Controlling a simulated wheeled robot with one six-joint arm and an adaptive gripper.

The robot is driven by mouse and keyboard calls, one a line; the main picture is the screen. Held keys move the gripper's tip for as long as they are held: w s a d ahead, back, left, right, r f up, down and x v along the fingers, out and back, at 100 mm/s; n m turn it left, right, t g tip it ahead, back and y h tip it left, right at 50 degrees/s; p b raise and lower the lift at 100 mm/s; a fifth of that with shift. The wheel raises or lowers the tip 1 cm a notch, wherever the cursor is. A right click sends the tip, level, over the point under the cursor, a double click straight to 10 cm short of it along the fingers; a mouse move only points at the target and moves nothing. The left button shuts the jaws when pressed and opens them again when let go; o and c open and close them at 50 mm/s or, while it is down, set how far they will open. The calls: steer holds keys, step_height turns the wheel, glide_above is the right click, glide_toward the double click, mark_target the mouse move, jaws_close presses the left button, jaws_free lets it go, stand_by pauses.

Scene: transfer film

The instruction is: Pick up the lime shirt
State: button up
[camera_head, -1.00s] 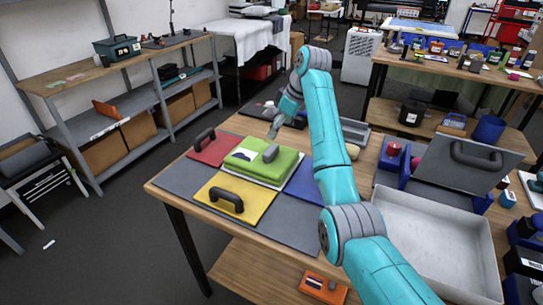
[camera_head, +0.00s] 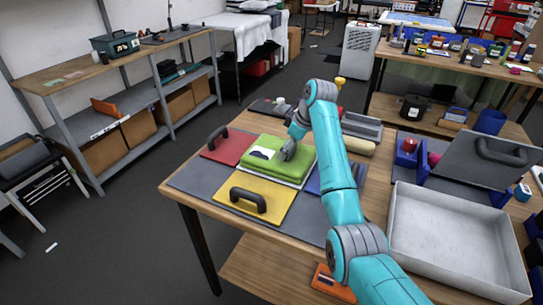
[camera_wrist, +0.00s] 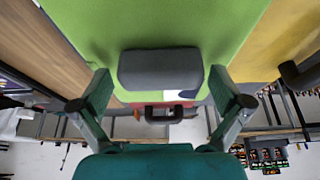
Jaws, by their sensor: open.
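The lime shirt (camera_head: 292,171) lies folded and flat on the wooden work table, with a white and dark print on its left part. A grey handle-like block (camera_wrist: 160,69) sits on it in the wrist view, where the lime surface (camera_wrist: 150,22) fills the top. My gripper (camera_head: 289,146) is over the shirt in the head view. In the wrist view my gripper (camera_wrist: 161,78) is open, with one finger on each side of the grey block and visible gaps. Whether the fingertips touch the shirt cannot be told.
A yellow panel (camera_head: 270,202) with a black handle lies in front of the shirt, a red panel (camera_head: 218,153) with a handle to its left, and a blue panel (camera_head: 313,185) to its right. A large pale tray (camera_head: 450,235) and a grey lidded case (camera_head: 485,165) stand right.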

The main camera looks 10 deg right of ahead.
steer(key=shift+a, duration=0.1)
steer(key=c, duration=1.2)
steer(key=shift+r, duration=0.1)
